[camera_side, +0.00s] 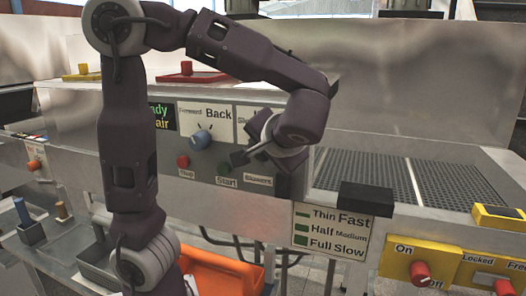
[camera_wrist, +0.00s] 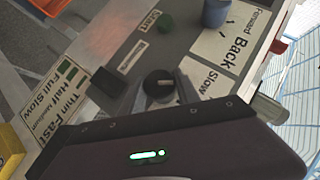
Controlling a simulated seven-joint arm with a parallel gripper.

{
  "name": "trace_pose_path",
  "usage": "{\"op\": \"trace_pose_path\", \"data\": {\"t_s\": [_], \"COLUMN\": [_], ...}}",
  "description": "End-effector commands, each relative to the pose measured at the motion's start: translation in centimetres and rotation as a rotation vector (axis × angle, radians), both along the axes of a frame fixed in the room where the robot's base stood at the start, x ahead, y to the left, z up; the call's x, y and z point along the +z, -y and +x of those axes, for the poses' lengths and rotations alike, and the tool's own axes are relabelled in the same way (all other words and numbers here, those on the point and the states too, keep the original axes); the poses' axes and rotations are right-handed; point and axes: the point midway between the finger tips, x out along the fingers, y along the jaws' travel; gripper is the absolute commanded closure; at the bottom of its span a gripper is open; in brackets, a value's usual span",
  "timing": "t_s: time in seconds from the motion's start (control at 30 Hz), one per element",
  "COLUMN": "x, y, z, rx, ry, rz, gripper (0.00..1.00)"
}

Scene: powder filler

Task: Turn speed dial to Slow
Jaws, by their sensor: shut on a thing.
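The speed dial (camera_wrist: 158,82) is a round black knob on the grey panel in the wrist view. A white label (camera_wrist: 205,78) reading "Slow" lies just right of it; the label's other words are hidden. A pale mark shows on the dial, but I cannot tell clearly where it points. My gripper (camera_wrist: 164,92) is at the dial, with a grey finger on each side, shut on it. In the side view my gripper (camera_side: 252,154) reaches the panel and hides the dial. Part of the speed label (camera_side: 243,122) shows above it.
A blue direction knob (camera_side: 201,140) with a Forward/Back label is left of my gripper. A red button (camera_side: 183,161) and green Start button (camera_side: 225,168) sit nearby. A black block (camera_wrist: 108,88) juts out close to the dial. An orange bin (camera_side: 215,272) stands below.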

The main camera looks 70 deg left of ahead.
Motion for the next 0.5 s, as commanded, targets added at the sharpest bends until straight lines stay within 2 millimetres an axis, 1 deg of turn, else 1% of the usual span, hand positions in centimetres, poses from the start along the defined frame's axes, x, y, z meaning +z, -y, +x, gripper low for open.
{"op": "trace_pose_path", "data": {"t_s": [0.2, 0.5], "x": [0.08, 0.06], "y": [-0.08, -0.06], "z": [-0.02, -0.02], "rx": [0.000, 0.001], "ry": [0.089, 0.146], "rz": [-0.087, -0.145], "gripper": [1.00, 1.00]}}
